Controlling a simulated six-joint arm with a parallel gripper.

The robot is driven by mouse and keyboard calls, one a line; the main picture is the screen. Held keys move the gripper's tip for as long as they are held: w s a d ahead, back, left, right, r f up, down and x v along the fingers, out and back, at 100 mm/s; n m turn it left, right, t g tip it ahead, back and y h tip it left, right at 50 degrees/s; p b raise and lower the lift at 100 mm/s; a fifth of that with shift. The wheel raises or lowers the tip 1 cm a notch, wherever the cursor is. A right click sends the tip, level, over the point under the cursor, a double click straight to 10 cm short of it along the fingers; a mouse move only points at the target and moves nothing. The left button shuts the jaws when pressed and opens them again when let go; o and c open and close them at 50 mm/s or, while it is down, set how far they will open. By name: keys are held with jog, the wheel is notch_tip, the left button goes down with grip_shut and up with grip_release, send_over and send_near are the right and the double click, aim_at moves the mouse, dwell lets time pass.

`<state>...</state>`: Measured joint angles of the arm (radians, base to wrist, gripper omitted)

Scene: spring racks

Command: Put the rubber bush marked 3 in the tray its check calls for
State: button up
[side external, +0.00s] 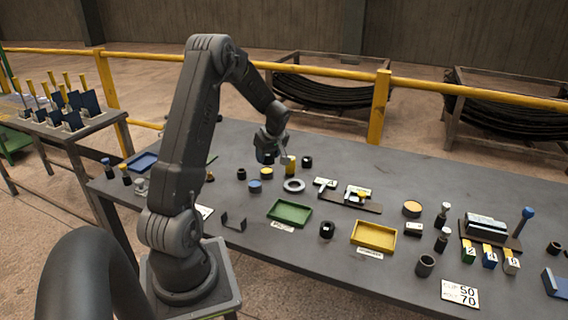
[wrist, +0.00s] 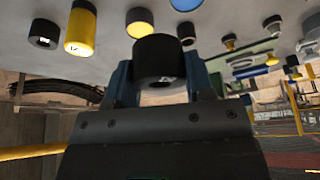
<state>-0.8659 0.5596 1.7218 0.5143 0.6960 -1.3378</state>
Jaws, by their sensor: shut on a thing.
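My gripper (side external: 267,155) hangs above the back of the table in the side view. In the wrist view my gripper (wrist: 160,85) is shut on a black rubber bush (wrist: 158,55), held between its two blue-grey fingers. A small white mark shows on the bush, but I cannot read it. A green tray (side external: 289,213) and a yellow tray (side external: 373,236) stand empty at the front middle, each with a small label. A blue tray (side external: 143,162) lies at the left. A white card (side external: 460,292) at the front right shows 50 and 70.
A yellow cylinder (side external: 290,165) and a black bush (side external: 307,162) stand beside my gripper. A grey ring (side external: 294,185) lies close by. Another black bush (side external: 327,229) stands between the trays. A dark instrument base (side external: 487,237) with numbered blocks sits at the right. Table at the back right is clear.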

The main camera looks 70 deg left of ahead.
jog(key=shift+s+r, duration=0.8)
jog(key=shift+s, duration=0.5)
jog(key=m+t+h, duration=0.2)
jog(key=m+t, duration=0.3)
jog(key=m, duration=1)
send_over(376, 234)
jog(key=s, duration=0.2)
jog(key=f, duration=0.7)
jog(key=shift+w+d+f, duration=0.2)
jog(key=shift+d+f, duration=0.05)
jog(key=shift+f, duration=0.15)
jog(key=shift+w+d+f, duration=0.15)
jog(key=shift+f, duration=1.95)
